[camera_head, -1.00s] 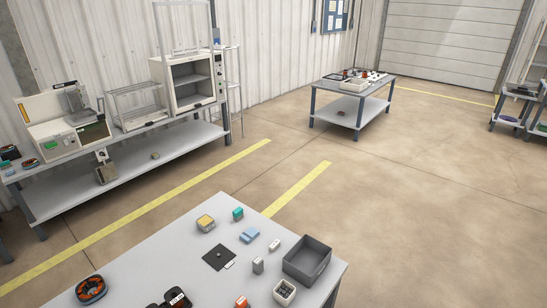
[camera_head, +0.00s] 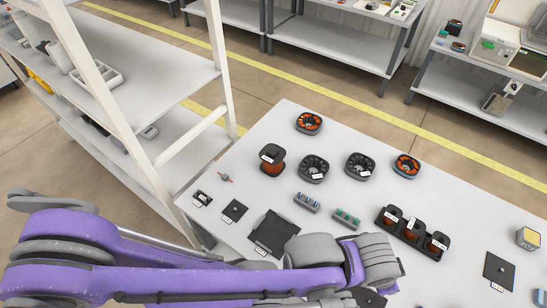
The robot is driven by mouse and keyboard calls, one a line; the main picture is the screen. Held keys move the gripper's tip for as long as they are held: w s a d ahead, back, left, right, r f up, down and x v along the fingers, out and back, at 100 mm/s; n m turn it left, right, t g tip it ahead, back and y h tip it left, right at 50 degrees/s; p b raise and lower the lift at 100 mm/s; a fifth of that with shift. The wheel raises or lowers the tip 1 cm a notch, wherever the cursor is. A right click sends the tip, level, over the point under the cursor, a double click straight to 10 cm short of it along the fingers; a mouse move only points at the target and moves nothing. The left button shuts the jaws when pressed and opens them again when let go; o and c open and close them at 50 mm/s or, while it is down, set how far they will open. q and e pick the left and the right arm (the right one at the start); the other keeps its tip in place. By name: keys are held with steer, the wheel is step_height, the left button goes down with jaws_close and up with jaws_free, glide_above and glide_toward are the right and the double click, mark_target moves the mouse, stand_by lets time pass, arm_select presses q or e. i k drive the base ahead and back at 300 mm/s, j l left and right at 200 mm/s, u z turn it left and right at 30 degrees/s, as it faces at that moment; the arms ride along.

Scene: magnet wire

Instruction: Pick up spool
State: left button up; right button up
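A spool of copper-coloured wire with dark flanges and a white label (camera_head: 271,160) stands upright on the grey table (camera_head: 228,180). A black holder (camera_head: 410,234) to the right carries several similar labelled copper spools (camera_head: 391,217). My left arm, purple and grey, reaches in from the left across the table's near side. Its grey end (camera_head: 372,262) is below and to the right of the standing spool and apart from it. Its fingers are not clear, so I cannot tell whether the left gripper is open. My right gripper is not in view.
Round dark reels, some with orange (camera_head: 308,123), lie along the table's far side. Small connector blocks (camera_head: 307,202), dark square mats (camera_head: 274,233) and a yellow-topped block (camera_head: 529,238) are nearby. A white-framed shelf (camera_head: 165,110) stands close at the left.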

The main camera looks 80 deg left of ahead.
mark_target(272, 155)
steer(key=u, duration=2.85)
steer(key=z, duration=2.45)
steer(key=u, duration=2.45)
steer(key=i+j+u, duration=0.2)
steer(key=j+u, duration=0.2)
